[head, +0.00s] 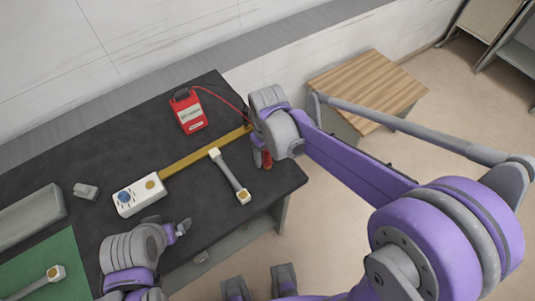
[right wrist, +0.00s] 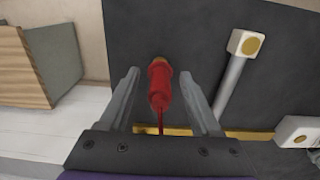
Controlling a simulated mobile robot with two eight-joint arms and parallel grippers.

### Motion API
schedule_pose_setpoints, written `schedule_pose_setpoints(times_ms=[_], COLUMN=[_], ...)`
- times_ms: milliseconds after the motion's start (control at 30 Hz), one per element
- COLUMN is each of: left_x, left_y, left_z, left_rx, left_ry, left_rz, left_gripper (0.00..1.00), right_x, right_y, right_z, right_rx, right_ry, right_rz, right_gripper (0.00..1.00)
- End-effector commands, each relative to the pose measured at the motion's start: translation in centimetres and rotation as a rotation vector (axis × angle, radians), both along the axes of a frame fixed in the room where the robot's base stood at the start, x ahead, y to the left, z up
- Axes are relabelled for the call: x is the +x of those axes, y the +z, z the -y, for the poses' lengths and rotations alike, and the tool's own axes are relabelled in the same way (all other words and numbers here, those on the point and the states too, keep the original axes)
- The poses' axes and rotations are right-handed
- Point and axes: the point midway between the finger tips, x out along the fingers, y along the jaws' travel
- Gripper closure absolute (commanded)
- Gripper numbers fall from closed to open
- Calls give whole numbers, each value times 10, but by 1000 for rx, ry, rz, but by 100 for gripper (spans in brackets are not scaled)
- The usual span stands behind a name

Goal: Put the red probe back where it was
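The red probe (head: 266,160) is at the right end of the dark table, partly hidden by my right gripper (head: 262,157). In the right wrist view the probe (right wrist: 160,86) lies between the two fingers of my right gripper (right wrist: 158,76), with a gap on each side. That gripper is open. I cannot tell whether the probe touches the table. A red cable (head: 225,99) runs from the probe's side to a red meter (head: 190,115) at the back of the table. My left gripper (head: 183,229) is over the table's front part, away from the probe; its finger gap is unclear.
A grey bar with cream ends (head: 230,175) lies left of the probe, beside a yellow strip (head: 200,154). A white box with a blue dial (head: 139,195), a small grey block (head: 86,190) and a green mat (head: 65,255) are further left. A wood-topped cabinet (head: 368,82) stands beyond.

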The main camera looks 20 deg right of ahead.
Motion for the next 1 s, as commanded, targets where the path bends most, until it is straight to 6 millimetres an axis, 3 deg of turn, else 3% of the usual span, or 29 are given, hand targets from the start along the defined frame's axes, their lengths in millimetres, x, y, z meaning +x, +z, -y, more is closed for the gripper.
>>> schedule_pose_setpoints(times_ms=[267,700,1000], left_x=[0,2,3], left_y=[1,10,11], left_z=[0,0,0], left_rx=[0,0,0], left_ry=[0,0,0], left_rz=[0,5,5], left_gripper=[0,0,0], right_x=[0,0,0], right_y=[8,89,108], right_z=[0,0,0], right_rx=[0,0,0], right_ry=[0,0,0], right_rz=[0,0,0], right_gripper=[35,35,35])
